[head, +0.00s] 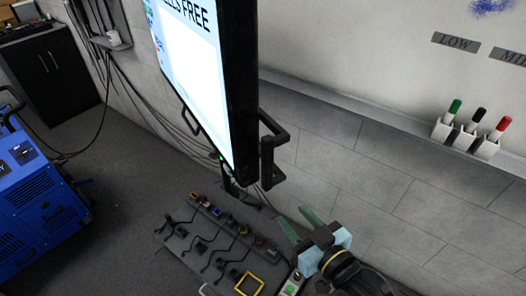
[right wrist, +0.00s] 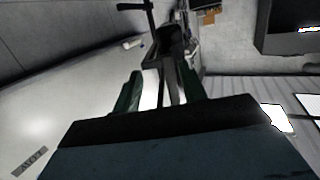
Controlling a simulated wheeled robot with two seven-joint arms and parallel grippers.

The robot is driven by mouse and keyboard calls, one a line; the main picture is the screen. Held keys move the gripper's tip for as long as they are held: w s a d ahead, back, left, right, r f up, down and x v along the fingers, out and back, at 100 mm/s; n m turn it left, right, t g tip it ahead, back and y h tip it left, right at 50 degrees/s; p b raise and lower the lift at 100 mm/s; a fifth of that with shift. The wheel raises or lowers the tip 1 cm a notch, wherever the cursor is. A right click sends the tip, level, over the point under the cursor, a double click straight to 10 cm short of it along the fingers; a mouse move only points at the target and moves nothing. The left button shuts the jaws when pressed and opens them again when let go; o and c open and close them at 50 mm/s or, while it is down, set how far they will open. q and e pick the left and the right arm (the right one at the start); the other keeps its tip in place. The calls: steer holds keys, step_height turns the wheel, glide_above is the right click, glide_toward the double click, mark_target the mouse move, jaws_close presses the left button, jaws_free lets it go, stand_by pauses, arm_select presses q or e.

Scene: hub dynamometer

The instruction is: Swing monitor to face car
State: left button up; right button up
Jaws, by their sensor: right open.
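The monitor (head: 190,75) hangs at the upper middle of the head view. Its lit screen faces left and its dark edge (head: 240,95) faces me. A black handle (head: 272,150) stands out from the right side of the monitor's edge. My right gripper (head: 292,214), with green fingers, is open below and right of the handle, apart from it. In the right wrist view its fingers (right wrist: 160,75) are spread. A dark bracket-like shape (right wrist: 170,40) lies beyond them; I cannot tell whether it is the handle. My left gripper is not in view. The car is not in view.
A panel with several levers and a yellow frame (head: 249,284) is below the monitor. A blue machine (head: 38,185) and a dark cabinet (head: 52,75) stand at left. A pen holder (head: 466,138) is on the right wall ledge. The left floor is mostly clear.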

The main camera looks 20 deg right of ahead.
steer(key=t, duration=0.2)
glide_toward(270, 169)
steer(key=shift+y, duration=0.4)
steer(key=p+x, duration=0.2)
steer(key=x, duration=0.9)
steer(key=shift+w+d, duration=0.15)
steer(key=shift+w, duration=0.05)
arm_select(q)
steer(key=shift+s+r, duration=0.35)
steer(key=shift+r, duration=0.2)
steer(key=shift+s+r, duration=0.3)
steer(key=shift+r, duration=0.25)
arm_select(e)
steer(key=shift+w+a+f, duration=0.1)
steer(key=shift+w+a, duration=0.1)
steer(key=shift+w, duration=0.5)
jaws_close()
